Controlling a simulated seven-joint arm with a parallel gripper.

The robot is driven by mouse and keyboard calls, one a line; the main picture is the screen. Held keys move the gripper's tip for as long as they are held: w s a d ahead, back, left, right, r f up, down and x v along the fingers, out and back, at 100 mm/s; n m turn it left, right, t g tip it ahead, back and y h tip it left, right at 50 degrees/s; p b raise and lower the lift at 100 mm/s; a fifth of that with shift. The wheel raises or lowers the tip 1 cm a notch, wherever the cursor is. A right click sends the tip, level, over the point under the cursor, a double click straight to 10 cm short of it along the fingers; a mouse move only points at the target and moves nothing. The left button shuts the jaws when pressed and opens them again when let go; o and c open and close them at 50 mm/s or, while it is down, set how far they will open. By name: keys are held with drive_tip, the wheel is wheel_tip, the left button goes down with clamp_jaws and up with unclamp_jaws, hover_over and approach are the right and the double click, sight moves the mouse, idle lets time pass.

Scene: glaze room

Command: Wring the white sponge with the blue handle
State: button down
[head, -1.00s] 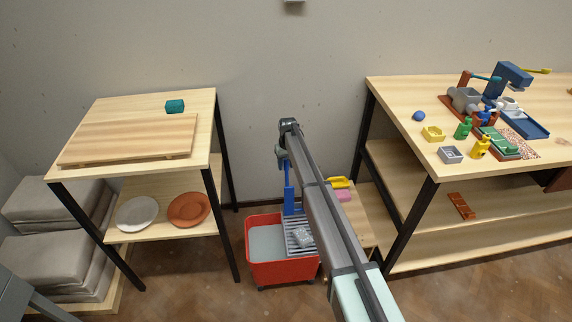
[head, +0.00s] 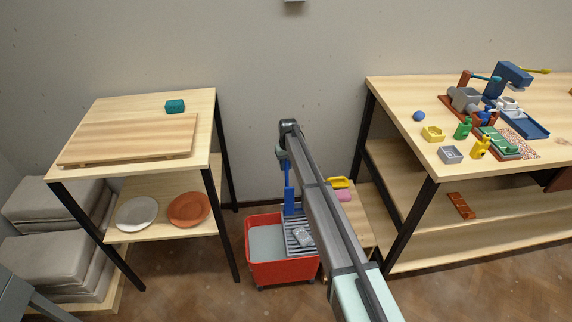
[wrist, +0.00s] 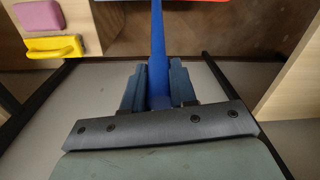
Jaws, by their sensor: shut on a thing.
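My gripper (head: 284,158) is shut on the upper part of an upright blue handle (head: 289,197). In the wrist view the blue handle (wrist: 157,50) runs between the two fingers of my gripper (wrist: 158,82). The handle goes down to a red bucket (head: 282,271) with a grey slatted wringer (head: 292,247) on its right side. A small pale grey-white block, apparently the white sponge (head: 303,238), lies on the slats. My arm covers the right edge of the bucket.
A wooden table (head: 90,108) stands to the left and a workbench (head: 400,100) to the right, both with dark legs. Floor in front of the bucket is clear.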

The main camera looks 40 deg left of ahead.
drive_tip(key=s+d+f+t+y, duration=0.1)
drive_tip(key=s+d+t+y, duration=0.2)
drive_tip(key=s+d, duration=0.4)
drive_tip(key=s+d+f+t+y, duration=0.2)
drive_tip(key=s+d+t+y, duration=0.2)
drive_tip(key=s+d, duration=0.4)
drive_tip(key=shift+s+d+f, duration=0.2)
drive_tip(key=shift+s+f, duration=0.05)
drive_tip(key=shift+s, duration=0.05)
drive_tip(key=c, duration=0.9)
unclamp_jaws()
drive_tip(key=shift+d, duration=0.1)
drive_tip(key=v, duration=1.3)
drive_tip(key=shift+s+d, duration=0.25)
drive_tip(key=shift+d, duration=0.05)
